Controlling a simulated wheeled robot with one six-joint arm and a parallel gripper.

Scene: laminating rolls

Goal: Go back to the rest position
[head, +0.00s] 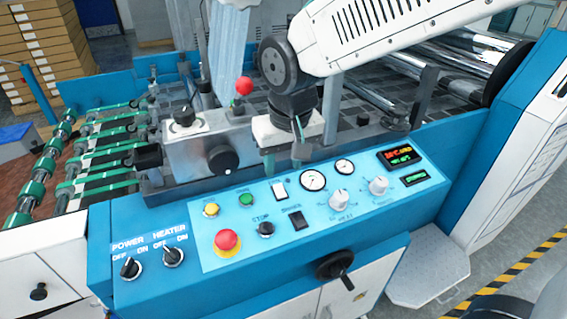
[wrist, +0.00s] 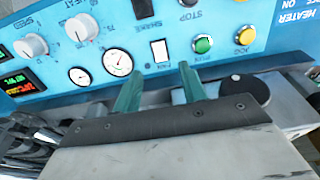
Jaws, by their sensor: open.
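My gripper (head: 284,160) hangs over the back edge of the light blue control panel (head: 225,205). Its two green fingers are apart with nothing between them; in the wrist view my gripper (wrist: 160,86) points toward the panel's white rocker switch (wrist: 159,50). The rocker switch also shows in the head view (head: 279,188), just below the fingers. I cannot tell the exact gap between fingertips and panel. My arm comes in from the upper right.
Gauges (head: 313,180), a red stop button (head: 228,241) and two black knobs (head: 130,268) sit on the machine's front. A metal block with a red ball lever (head: 243,86) stands close left of my gripper. Rollers (head: 465,60) lie behind right. A handwheel (head: 335,266) juts out in front.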

